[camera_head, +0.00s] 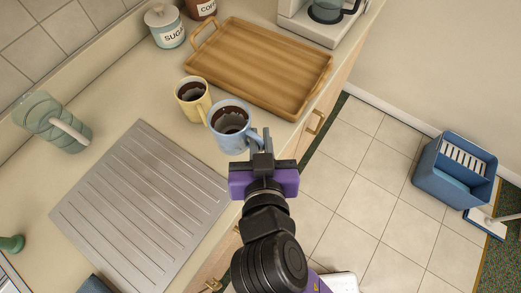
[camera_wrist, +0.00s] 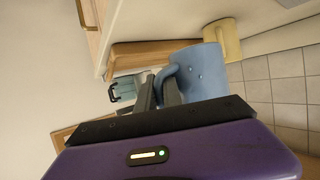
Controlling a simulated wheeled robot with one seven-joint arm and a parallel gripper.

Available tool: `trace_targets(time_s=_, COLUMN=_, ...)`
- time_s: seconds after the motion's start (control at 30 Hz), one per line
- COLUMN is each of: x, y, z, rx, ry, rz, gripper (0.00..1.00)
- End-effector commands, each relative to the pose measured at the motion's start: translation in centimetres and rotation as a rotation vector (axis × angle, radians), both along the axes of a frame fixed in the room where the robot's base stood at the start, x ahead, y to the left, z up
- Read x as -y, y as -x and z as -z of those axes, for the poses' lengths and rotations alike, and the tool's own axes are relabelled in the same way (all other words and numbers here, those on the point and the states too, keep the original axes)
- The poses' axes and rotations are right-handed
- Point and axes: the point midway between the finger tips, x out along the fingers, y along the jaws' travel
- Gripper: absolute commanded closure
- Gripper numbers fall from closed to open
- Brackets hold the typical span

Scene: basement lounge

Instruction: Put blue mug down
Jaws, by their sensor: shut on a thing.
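The blue mug (camera_head: 229,121) is upright with dark contents and stands at or just above the counter near its front edge; I cannot tell if its base touches. My gripper (camera_head: 260,141) is shut on the mug's handle, at the mug's lower right side. In the wrist view the blue mug (camera_wrist: 198,70) is beyond the fingers (camera_wrist: 158,92), with its handle between them. A yellow mug (camera_head: 192,97) with dark contents stands close beside it on the left; it also shows in the wrist view (camera_wrist: 223,40).
A wooden tray (camera_head: 262,65) lies just behind the mugs on the counter (camera_head: 115,95). A ribbed drying mat (camera_head: 140,210) is at the left front. A blue bucket (camera_head: 453,170) is on the floor.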

Motion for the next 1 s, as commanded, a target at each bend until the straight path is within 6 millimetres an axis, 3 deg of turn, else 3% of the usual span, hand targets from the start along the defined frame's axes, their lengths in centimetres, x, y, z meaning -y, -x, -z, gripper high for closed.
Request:
trace_targets(time_s=0.53, x=0.0, y=0.0, z=6.0, rx=0.001, ry=0.001, rz=0.000, gripper=1.00)
trace_targets(time_s=1.0, x=0.0, y=0.0, z=6.8, rx=0.002, ry=-0.001, rz=0.000, gripper=1.00)
